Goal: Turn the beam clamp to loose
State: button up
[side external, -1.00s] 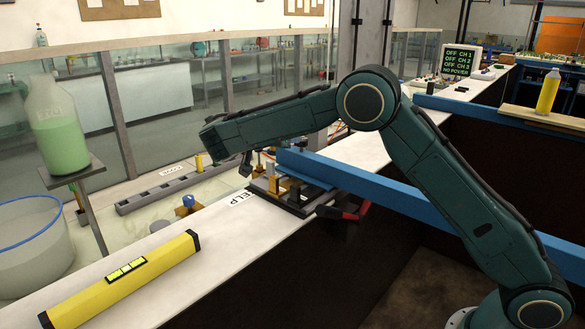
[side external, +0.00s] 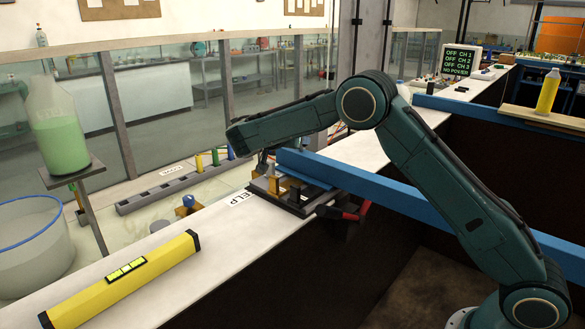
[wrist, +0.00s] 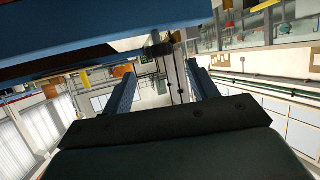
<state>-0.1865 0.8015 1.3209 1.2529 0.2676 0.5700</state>
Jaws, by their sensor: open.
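The long blue beam (side external: 400,195) runs from the bench edge toward the lower right, past my arm. Its left end rests over a dark base plate (side external: 291,203) with small brass and grey fittings. A red-and-black handle (side external: 348,212) sticks out below the beam at the bench edge; it looks like the beam clamp, but its setting cannot be read. My gripper (side external: 262,163) is just left of the beam's end, above the plate, partly hidden by my wrist. In the wrist view my two fingers (wrist: 163,82) are spread with nothing between them, and the beam (wrist: 110,25) crosses the upper left.
A yellow bar (side external: 125,281) lies on the white bench front left. A label (side external: 241,198) lies near the plate. A grey rail (side external: 170,190) with coloured posts stands behind. A bottle of green liquid (side external: 60,137) stands on a small stand at left.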

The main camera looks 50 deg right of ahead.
jog(key=shift+x, duration=2.9)
jog(key=c, duration=1)
